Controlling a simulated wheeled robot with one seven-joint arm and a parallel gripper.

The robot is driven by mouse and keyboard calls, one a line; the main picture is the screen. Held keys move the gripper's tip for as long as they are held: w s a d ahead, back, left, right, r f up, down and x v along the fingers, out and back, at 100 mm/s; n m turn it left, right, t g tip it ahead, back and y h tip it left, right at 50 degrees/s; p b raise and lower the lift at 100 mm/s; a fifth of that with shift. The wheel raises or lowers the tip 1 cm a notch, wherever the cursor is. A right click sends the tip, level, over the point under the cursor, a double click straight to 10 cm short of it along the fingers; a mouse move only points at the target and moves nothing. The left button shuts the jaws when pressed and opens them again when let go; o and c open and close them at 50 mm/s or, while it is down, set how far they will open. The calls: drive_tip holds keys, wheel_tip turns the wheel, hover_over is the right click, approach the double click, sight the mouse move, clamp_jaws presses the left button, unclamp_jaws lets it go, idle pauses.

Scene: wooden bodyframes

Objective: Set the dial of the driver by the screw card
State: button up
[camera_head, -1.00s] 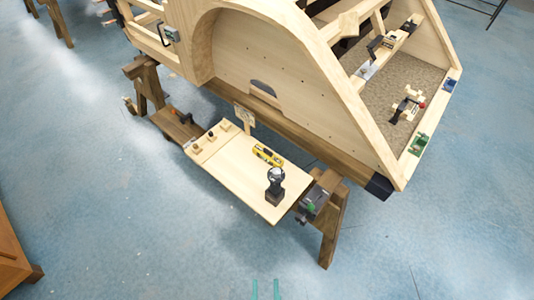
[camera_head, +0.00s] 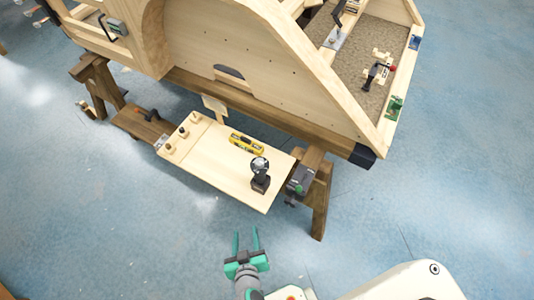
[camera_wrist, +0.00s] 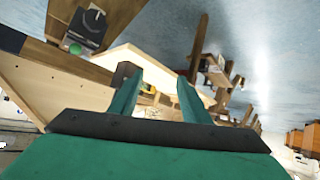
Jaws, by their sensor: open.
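The black driver (camera_head: 260,184) stands upright on a pale wooden board, with a round grey-and-black top (camera_head: 260,164). Its dial setting is too small to read. A small pale card (camera_head: 214,104), apparently the screw card, stands at the board's back edge; its marks are not legible. My gripper (camera_head: 246,236) has teal fingers, is open and empty, and is in front of the board, apart from the driver. In the wrist view its open fingers (camera_wrist: 156,84) point toward the board; I cannot make out the driver there.
The pale board (camera_head: 215,168) also holds a yellow level (camera_head: 246,143) and small pegged blocks (camera_head: 183,132) at left. A dark tool with a green spot (camera_head: 300,180) is by the right trestle (camera_head: 319,205). The big wooden bodyframe (camera_head: 270,85) rises behind. The blue floor in front is clear.

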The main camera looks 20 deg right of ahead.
drive_tip(key=w+d+r+m+h, duration=0.2)
drive_tip(key=w+h, duration=0.1)
drive_tip(key=w, duration=0.1)
drive_tip(key=w+d+r+m+g+h, duration=0.1)
drive_tip(key=w+d+r+m+h, duration=0.1)
drive_tip(key=w, duration=0.3)
drive_tip(key=w+d+r+m+h, duration=0.3)
drive_tip(key=w+r+m+h, duration=0.1)
drive_tip(key=h, duration=0.1)
drive_tip(key=shift+w+g, duration=0.15)
drive_tip(key=shift+g, duration=0.25)
drive_tip(key=m+g+h, duration=0.1)
drive_tip(key=m+h, duration=0.2)
approach(263, 160)
drive_tip(key=shift+w+d+f, duration=0.8)
drive_tip(key=shift+w+f, duration=0.1)
drive_tip(key=shift+f, duration=0.1)
drive_tip(key=shift+r+m+g+h, duration=0.3)
drive_tip(key=shift+r+m+g, duration=0.1)
drive_tip(key=shift+r+m, duration=0.15)
drive_tip(key=x, duration=1)
drive_tip(key=shift+w+d, duration=0.1)
drive_tip(key=shift+d, duration=0.25)
drive_tip(key=c, duration=1)
